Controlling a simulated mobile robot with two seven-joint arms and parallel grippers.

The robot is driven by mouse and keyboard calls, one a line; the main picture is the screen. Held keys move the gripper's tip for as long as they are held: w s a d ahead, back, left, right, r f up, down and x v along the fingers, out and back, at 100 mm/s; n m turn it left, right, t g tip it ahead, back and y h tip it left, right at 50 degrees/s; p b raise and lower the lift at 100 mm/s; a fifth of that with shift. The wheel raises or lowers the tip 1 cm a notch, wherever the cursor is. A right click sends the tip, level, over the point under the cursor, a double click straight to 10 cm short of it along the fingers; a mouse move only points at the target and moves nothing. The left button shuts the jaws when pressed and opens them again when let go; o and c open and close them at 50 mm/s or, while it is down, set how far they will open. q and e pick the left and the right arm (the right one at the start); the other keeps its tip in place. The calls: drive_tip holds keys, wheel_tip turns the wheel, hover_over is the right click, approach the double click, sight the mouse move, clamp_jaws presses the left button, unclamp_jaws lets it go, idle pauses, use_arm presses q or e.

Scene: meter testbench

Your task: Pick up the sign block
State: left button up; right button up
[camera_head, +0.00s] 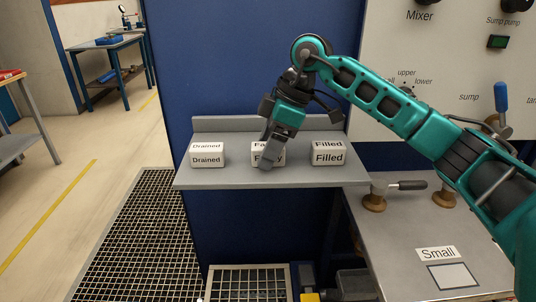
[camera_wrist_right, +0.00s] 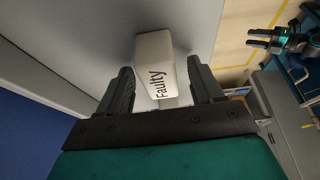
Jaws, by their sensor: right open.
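Three white sign blocks stand in a row on a grey shelf (camera_head: 230,178). The left block (camera_head: 207,155) reads "Drained" and the right block (camera_head: 328,153) reads "Filled". The middle block (camera_head: 257,148) is partly hidden behind my right gripper (camera_head: 267,160); in the wrist view this block (camera_wrist_right: 157,68) reads "Faulty". In the wrist view my right gripper (camera_wrist_right: 160,92) is open, with one finger on each side of the Faulty block and its near end between them. Whether the fingers touch it I cannot tell.
The shelf has a low back wall against a blue panel (camera_head: 260,60). A lower bench (camera_head: 420,240) with valve handles (camera_head: 408,185) and a "Small" label stands at the right. Bare shelf separates the blocks.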

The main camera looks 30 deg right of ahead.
drive_tip(key=c, duration=1.1)
drive_tip(key=shift+r, duration=0.1)
